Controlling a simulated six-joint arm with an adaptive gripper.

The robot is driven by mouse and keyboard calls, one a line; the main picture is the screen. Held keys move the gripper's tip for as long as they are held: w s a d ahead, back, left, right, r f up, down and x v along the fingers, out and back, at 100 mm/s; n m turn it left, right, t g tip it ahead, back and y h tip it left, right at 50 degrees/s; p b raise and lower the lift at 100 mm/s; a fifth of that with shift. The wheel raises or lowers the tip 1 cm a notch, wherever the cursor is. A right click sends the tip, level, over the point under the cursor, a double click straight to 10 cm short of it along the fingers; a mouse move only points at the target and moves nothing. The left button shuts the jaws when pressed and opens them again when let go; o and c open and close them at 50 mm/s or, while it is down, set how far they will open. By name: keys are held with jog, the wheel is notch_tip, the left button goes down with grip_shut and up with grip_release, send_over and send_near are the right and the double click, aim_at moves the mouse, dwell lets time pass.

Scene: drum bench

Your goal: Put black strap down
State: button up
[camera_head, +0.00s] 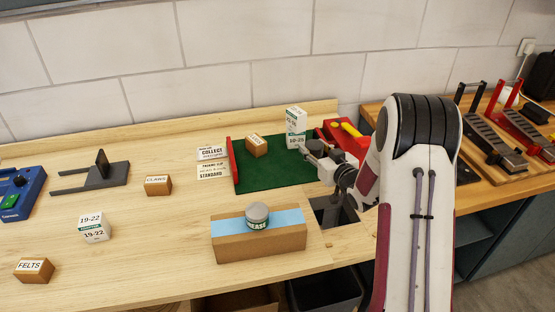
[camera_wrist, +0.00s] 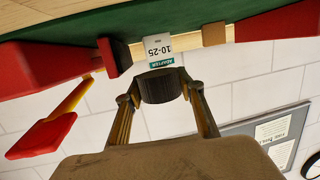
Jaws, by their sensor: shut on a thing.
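My gripper (camera_head: 318,160) is at the right part of the green mat (camera_head: 273,178), close in front of the white box labelled 10-25 (camera_head: 295,127). In the wrist view my gripper (camera_wrist: 161,97) is shut on a dark ribbed, rounded piece, which I take for the black strap (camera_wrist: 160,86). The white box (camera_wrist: 161,55) shows right beyond it there; I cannot tell whether they touch. In the head view the strap cannot be made out against the dark gripper.
A red rail (camera_head: 232,166) edges the mat's left side, and a wooden block (camera_head: 256,146) stands on the mat. A red piece with a yellow handle (camera_head: 351,129) is behind my gripper. A square opening (camera_head: 330,212) and a blue-topped block (camera_head: 257,240) with a grey-lidded jar are in front.

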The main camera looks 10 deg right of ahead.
notch_tip(320, 180, up, 4)
jog(key=n+y, duration=0.2)
send_over(300, 168)
jog(key=shift+r, duration=0.1)
jog(key=shift+m, duration=0.3)
jog(key=shift+f, duration=3.15)
jog(key=shift+f, duration=1.85)
jog(key=shift+f, duration=0.15)
jog(key=o, duration=1.1)
